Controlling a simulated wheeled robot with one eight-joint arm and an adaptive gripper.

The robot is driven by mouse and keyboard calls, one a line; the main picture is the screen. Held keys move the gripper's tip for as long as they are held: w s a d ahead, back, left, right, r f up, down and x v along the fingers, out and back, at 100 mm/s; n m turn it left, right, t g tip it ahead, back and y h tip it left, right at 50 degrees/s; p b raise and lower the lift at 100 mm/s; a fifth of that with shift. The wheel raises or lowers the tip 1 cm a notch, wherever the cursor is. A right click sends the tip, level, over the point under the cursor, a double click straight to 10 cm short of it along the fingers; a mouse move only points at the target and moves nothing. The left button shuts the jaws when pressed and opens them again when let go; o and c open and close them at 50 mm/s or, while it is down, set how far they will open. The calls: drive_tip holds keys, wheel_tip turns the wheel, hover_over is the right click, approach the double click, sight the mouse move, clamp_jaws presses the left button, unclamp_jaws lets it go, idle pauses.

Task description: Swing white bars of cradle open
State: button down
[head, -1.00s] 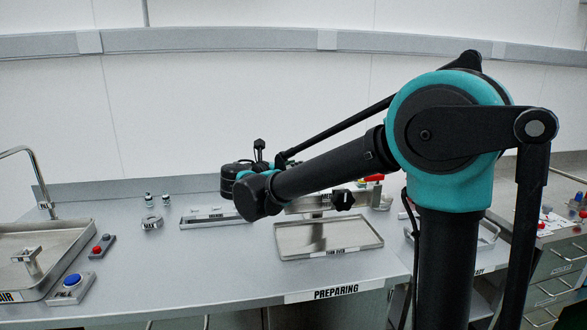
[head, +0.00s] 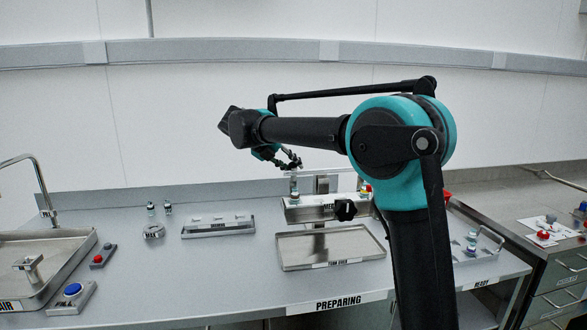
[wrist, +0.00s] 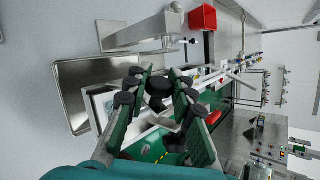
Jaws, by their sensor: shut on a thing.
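The cradle (head: 310,213) is a grey metal trough with a black knob (head: 345,210) at its front, standing above a shallow tray. Thin white bars (head: 318,171) show above it, with small vials below near both ends. My gripper (head: 293,162) is over the cradle's left end, at the height of the bars. In the wrist view my gripper (wrist: 160,80) has its dark fingers closed in around a thing, which looks like a white bar. The fingers hide most of the contact. The cradle's metal also shows in the wrist view (wrist: 140,32).
The turn-over tray (head: 285,262) lies below the cradle. A metal rack (head: 218,229) and vials stand to the left. A basin (head: 60,279) and buttons are at far left. The front middle of the bench is clear.

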drive_tip(key=shift+w+a+f+n+g, duration=0.15)
drive_tip(key=shift+w+n+g, duration=0.3)
drive_tip(key=shift+g, duration=0.3)
drive_tip(key=shift+w+a+f+n+g, duration=0.15)
drive_tip(key=shift+w+n+g, duration=0.25)
drive_tip(key=shift+g, duration=0.35)
drive_tip(key=shift+h, duration=0.3)
drive_tip(key=c, duration=1.3)
unclamp_jaws()
drive_tip(key=shift+r, duration=0.1)
drive_tip(key=v, duration=1.2)
